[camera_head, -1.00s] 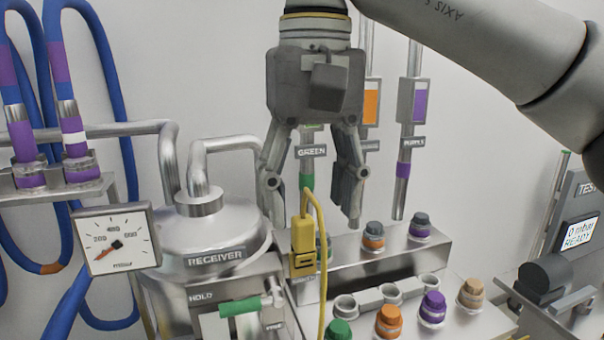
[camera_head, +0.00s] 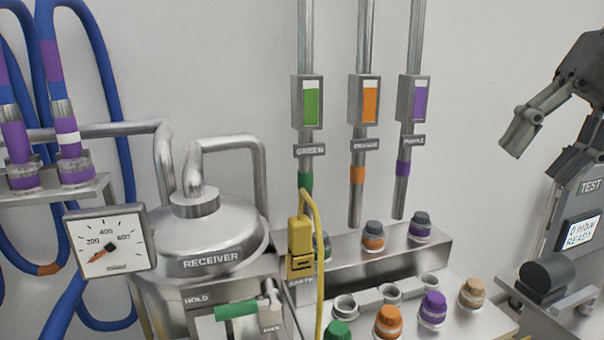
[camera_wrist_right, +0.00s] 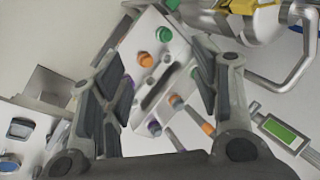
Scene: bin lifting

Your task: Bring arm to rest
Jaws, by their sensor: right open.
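My right gripper (camera_head: 548,145) is at the right edge of the head view, in front of the wall and above the test unit. Its fingers are apart and nothing is between them. In the right wrist view the open fingers (camera_wrist_right: 160,105) frame the bottle rack, which lies some way beyond them. The rest of my right arm is outside the head view. My left gripper shows in neither view.
A steel receiver (camera_head: 210,240) with a gauge (camera_head: 110,240) stands at the left. A yellow earth clamp (camera_head: 300,240) hangs beside the rack (camera_head: 350,265) with capped bottles. Green, orange and purple level tubes hang above. The test unit (camera_head: 575,215) reads 0 mbar, READY.

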